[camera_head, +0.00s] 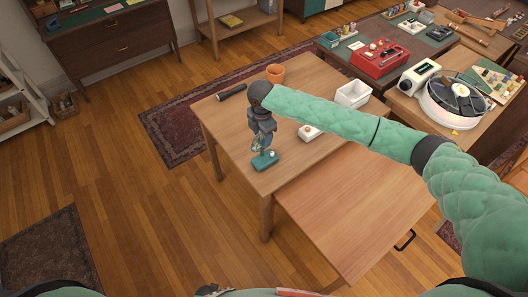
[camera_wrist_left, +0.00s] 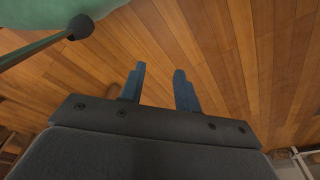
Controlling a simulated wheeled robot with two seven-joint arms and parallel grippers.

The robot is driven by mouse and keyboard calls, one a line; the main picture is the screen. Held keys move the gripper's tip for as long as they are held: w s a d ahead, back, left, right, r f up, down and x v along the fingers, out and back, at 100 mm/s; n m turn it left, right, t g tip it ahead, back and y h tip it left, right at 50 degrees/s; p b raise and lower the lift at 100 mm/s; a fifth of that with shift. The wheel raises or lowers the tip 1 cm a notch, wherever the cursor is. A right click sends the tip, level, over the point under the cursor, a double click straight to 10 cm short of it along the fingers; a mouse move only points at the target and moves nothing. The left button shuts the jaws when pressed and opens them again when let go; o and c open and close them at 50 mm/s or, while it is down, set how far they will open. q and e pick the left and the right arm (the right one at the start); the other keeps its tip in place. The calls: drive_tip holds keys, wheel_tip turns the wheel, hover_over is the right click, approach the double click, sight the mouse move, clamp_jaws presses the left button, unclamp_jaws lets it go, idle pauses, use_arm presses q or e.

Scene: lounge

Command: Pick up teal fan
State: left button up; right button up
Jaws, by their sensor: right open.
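The teal fan (camera_head: 265,161) stands near the front left of the wooden table in the head view. Its teal base shows, while its upper part is largely hidden by my right gripper (camera_head: 262,143). My right gripper points down at the top of the fan and is open; I cannot tell whether its fingers touch the fan. My left gripper (camera_wrist_left: 158,84) shows in the left wrist view with its two blue fingers apart and nothing between them, over the wooden floor.
The wooden table (camera_head: 225,128) also holds an orange cup (camera_head: 275,74), a black cylinder (camera_head: 231,92), a small white device (camera_head: 310,132) and a white bin (camera_head: 352,94). A lower wooden surface (camera_head: 350,215) adjoins in front. A red case (camera_head: 380,58) lies behind.

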use_arm(q)
drive_tip(key=shift+s+a+f+p, duration=0.25)
drive_tip(key=shift+s+a+f, duration=0.15)
drive_tip(key=shift+f, duration=0.15)
drive_tip(key=shift+s+a+f+p, duration=0.25)
drive_tip(key=shift+s+f, duration=0.15)
drive_tip(key=shift+f, duration=0.15)
use_arm(e)
drive_tip(key=shift+f, duration=1.4)
clamp_jaws()
